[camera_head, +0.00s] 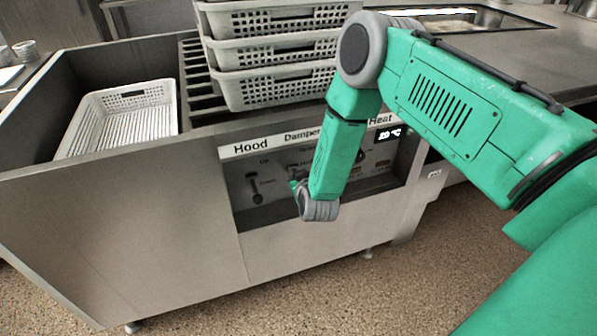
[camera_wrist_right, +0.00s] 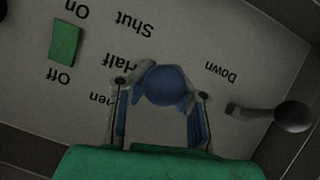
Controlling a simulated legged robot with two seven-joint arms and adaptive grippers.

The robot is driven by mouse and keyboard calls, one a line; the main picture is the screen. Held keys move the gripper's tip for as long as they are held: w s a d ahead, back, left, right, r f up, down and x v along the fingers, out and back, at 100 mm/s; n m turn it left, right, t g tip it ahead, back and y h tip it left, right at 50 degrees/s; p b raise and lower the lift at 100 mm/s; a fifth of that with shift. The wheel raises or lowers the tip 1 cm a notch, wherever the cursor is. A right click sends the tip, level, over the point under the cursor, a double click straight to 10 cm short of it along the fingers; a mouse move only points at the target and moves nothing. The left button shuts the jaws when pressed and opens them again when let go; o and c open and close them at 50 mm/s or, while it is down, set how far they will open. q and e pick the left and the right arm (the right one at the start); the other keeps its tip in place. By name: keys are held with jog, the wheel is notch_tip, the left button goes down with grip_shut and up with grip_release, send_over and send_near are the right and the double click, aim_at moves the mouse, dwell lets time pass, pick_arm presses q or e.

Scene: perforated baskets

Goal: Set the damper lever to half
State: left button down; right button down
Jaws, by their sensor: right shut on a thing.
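The damper lever's blue round knob (camera_wrist_right: 165,84) sits between the fingers of my right gripper (camera_wrist_right: 161,100) in the right wrist view. The fingers are shut on it. The panel appears upside down there, with Shut, Half and a partly covered Open beside the knob. The knob appears close to Half, a little toward Open; it stands off the panel, so its exact setting is unclear. In the head view my right gripper (camera_head: 298,190) is at the control panel (camera_head: 250,146) under the Damper label, and the lever is hidden behind it. My left gripper is not in view.
The Hood lever (camera_head: 256,190) is just left of my gripper; its dark knob (camera_wrist_right: 293,116) shows near Down. A green switch (camera_wrist_right: 66,43) lies between On and Off. Stacked white baskets (camera_head: 275,88) stand above the panel, and another basket (camera_head: 88,101) sits left.

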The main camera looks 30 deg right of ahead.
jog(key=shift+w+r+g+p, duration=0.2)
jog(key=shift+r+g+p, duration=0.1)
jog(key=c, duration=1.5)
grip_release()
jog(key=shift+f, duration=0.15)
jog(key=shift+c, duration=0.2)
jog(key=shift+d+f, duration=0.1)
jog(key=v, duration=1.2)
jog(key=shift+d, duration=0.2)
jog(key=shift+w, duration=0.1)
